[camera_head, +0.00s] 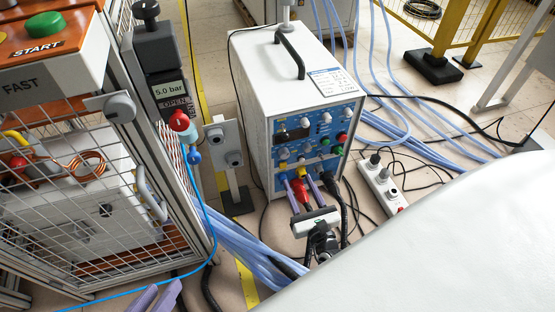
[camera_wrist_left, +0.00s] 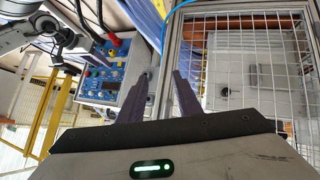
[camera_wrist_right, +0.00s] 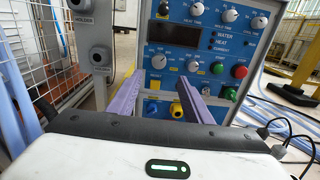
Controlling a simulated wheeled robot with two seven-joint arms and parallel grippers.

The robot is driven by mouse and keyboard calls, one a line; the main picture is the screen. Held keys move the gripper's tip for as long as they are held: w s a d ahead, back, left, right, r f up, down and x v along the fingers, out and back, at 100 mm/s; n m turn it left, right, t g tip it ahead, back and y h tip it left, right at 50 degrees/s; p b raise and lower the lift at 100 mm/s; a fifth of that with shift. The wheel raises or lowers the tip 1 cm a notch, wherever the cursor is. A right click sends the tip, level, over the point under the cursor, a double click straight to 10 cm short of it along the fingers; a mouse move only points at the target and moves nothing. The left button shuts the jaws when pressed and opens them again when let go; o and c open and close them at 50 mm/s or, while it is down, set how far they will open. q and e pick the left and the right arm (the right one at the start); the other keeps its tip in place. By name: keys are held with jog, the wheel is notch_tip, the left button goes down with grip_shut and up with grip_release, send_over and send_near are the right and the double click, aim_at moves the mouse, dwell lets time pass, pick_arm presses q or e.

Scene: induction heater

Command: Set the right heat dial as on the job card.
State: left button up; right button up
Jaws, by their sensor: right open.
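The white heater box (camera_head: 270,90) stands in the middle of the head view, its blue dial panel (camera_wrist_right: 172,45) facing my right gripper. The panel has several silver dials, including a lower pair, a left dial (camera_wrist_right: 158,60) and a right dial (camera_wrist_right: 194,66); their small labels and settings are not clearly readable. My right gripper (camera_wrist_right: 160,77) is open and empty, its purple fingers pointing at the lower panel; contact cannot be judged. A printed card (camera_head: 328,82) lies on the box top, too small to read. My left gripper (camera_head: 162,292) is open and empty at the lower left.
Red (camera_wrist_right: 240,71) and green (camera_wrist_right: 219,95) buttons sit right of the dials. A grey holder post (camera_head: 223,150) stands left of the box. A mesh cage (camera_head: 90,210) fills the left. Hoses and a power strip (camera_head: 382,184) lie on the floor.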

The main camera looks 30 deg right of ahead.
aim_at(286, 157)
jog(key=b+x, duration=0.3)
jog(key=x, duration=0.5)
jog(key=shift+w+f, duration=0.1)
jog(key=shift+w, duration=0.3)
pick_arm(q)
jog(key=shift+w+d+r+t+h, duration=0.1)
jog(key=shift+d+r+t+h, duration=0.15)
jog(key=shift+d+r+h, duration=0.35)
jog(key=shift+d+r+t+h, duration=0.2)
jog(key=shift+d+r+t, duration=0.1)
jog(key=shift+r, duration=0.45)
pick_arm(e)
jog(key=shift+w+d, duration=0.15)
jog(key=shift+w, duration=0.55)
jog(key=c, duration=1.1)
